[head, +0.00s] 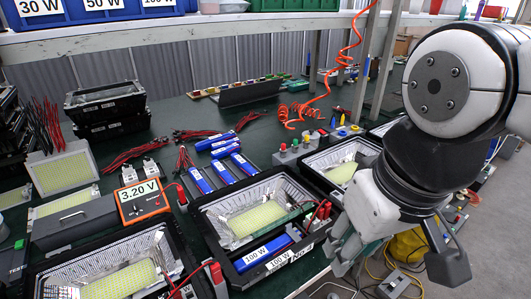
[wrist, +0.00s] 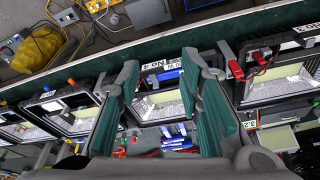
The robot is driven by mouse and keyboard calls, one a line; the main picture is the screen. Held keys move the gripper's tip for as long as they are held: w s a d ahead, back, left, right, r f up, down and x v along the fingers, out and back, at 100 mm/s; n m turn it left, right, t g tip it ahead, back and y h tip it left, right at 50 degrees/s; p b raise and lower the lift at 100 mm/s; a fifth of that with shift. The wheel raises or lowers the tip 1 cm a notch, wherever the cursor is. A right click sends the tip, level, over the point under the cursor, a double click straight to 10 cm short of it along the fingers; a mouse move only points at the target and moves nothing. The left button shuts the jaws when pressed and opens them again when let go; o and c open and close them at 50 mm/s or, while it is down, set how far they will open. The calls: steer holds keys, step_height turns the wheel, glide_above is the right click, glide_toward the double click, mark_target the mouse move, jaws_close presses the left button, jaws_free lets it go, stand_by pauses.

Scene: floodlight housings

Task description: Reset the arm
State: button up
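My arm comes in at the right of the head view, with my gripper (head: 398,256) hanging over the table's right edge. In the wrist view my gripper (wrist: 162,66) has its two green-padded fingers apart, with nothing held between them. Between and beyond the fingers, below the gripper, a floodlight housing (wrist: 158,108) shows with its pale LED panel. In the head view a housing (head: 222,254) lies left of the gripper with a blue 100 W driver (head: 262,250) in it. My arm hides part of the table's right side.
The green table (head: 165,125) is crowded with housings, blue drivers (head: 222,170), red leads and an orange 3.20 V meter (head: 141,200). A red coiled cord (head: 345,55) hangs at the back. Posts and a shelf (head: 160,32) stand behind. Cables and a yellow item (wrist: 35,50) lie on the floor beyond the edge.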

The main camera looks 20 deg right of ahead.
steer(key=shift+s+f, duration=0.2)
steer(key=shift+s, duration=0.4)
